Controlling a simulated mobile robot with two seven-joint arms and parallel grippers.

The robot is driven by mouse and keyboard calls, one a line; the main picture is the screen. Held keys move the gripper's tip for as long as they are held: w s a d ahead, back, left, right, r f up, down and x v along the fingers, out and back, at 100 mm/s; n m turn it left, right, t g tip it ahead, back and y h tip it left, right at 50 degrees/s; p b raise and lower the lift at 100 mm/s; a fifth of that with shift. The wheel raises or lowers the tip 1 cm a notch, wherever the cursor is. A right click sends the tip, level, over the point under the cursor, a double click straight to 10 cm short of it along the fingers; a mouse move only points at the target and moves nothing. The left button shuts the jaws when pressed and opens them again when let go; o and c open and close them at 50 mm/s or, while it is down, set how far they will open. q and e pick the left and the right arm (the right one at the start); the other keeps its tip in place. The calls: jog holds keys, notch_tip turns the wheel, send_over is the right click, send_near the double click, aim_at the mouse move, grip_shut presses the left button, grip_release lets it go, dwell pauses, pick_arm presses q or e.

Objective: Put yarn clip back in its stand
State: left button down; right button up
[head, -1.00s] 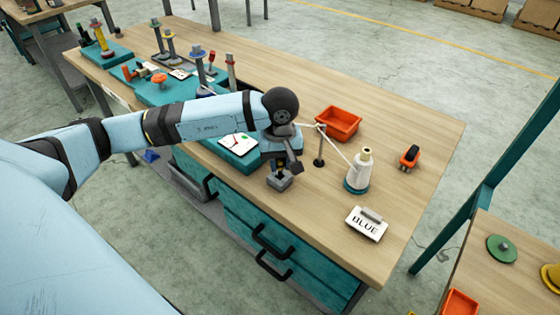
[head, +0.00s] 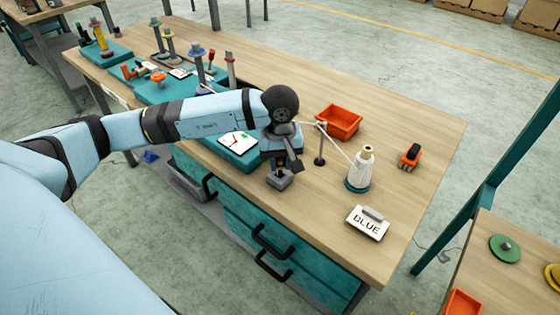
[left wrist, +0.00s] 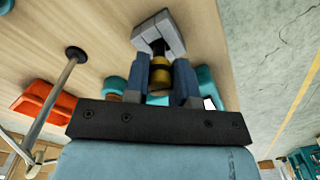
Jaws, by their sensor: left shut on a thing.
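My left gripper (head: 279,165) points down near the front edge of the wooden table. In the left wrist view its blue fingers (left wrist: 169,78) are shut on a yellow and dark piece, which I take for the yarn clip (left wrist: 160,72). A notched grey block (left wrist: 158,36) lies just beyond the fingertips, at the end of the yellow piece. The block shows in the head view too (head: 280,180), below the gripper. I cannot tell whether it is the stand or part of the clip, nor whether it touches the table. My right gripper is not in view.
A white yarn cone (head: 360,169) stands to the right, its yarn running to a thin dark post (head: 320,148). An orange bin (head: 339,124) is behind, an orange-black tool (head: 410,157) farther right. A card reading BLUE (head: 368,223) lies in front.

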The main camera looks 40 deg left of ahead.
pick_arm(q)
jog(key=shift+f, duration=0.15)
jog(key=shift+f+b, duration=0.15)
jog(key=shift+b, duration=0.4)
dwell(0.4)
jog(key=shift+b, duration=0.4)
jog(key=shift+f, duration=0.2)
jog(key=shift+f+b, duration=0.2)
jog(key=shift+b, duration=0.4)
jog(key=shift+f, duration=0.1)
jog(key=shift+f+b, duration=0.3)
jog(key=shift+b, duration=0.3)
